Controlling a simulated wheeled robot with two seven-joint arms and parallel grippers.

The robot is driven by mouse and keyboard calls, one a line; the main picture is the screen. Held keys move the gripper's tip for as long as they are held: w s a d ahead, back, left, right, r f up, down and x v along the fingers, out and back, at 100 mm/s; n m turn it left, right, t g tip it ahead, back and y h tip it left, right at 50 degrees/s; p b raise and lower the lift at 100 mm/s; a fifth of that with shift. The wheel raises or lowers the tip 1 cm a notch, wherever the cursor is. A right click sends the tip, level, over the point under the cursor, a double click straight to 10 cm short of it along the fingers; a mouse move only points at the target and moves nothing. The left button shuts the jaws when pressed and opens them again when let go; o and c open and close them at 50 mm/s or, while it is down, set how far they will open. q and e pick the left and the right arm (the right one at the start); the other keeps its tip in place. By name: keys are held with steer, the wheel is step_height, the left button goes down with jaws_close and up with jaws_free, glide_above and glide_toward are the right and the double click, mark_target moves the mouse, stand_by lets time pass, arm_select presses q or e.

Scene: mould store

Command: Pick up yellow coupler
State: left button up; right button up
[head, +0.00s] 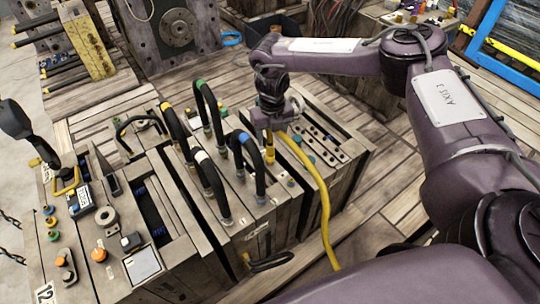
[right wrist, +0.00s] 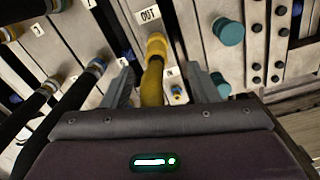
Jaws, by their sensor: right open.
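The yellow coupler (head: 270,153) stands upright on the wooden-sided mould block, with a yellow hose (head: 322,200) running from it toward the floor at the front. In the right wrist view the coupler (right wrist: 156,45) shows at top centre, beside a label reading "OUT". My right gripper (head: 271,127) is just above the coupler and partly hides it. In the right wrist view its two fingers (right wrist: 164,84) are apart, with the yellow hose between them and the coupler just past the tips. I cannot tell whether they touch the hose.
Black hoses (head: 205,105) with green, yellow, white and blue couplers arch up close to the left. Teal caps (right wrist: 228,32) sit just right of the fingers. Wooden floor is clear at the right.

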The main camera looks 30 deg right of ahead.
mark_target(270, 150)
steer(key=f, duration=0.6)
steer(key=shift+w+a+f, duration=0.2)
steer(key=shift+w+f, duration=0.05)
steer(key=shift+f, duration=0.6)
arm_select(q)
steer(key=shift+w+d+r, duration=0.1)
steer(key=shift+w+r, duration=0.05)
steer(key=shift+w, duration=0.3)
arm_select(e)
jaws_close()
steer(key=shift+w+r, duration=0.1)
arm_select(q)
steer(key=shift+s+a+f+p, duration=0.1)
steer(key=shift+s+f+p, duration=0.15)
steer(key=shift+s, duration=0.35)
steer(key=shift+s+a+f+p, duration=0.1)
steer(key=shift+s+p, duration=0.2)
steer(key=shift+s, duration=0.3)
arm_select(e)
step_height(270, 150, up, 20)
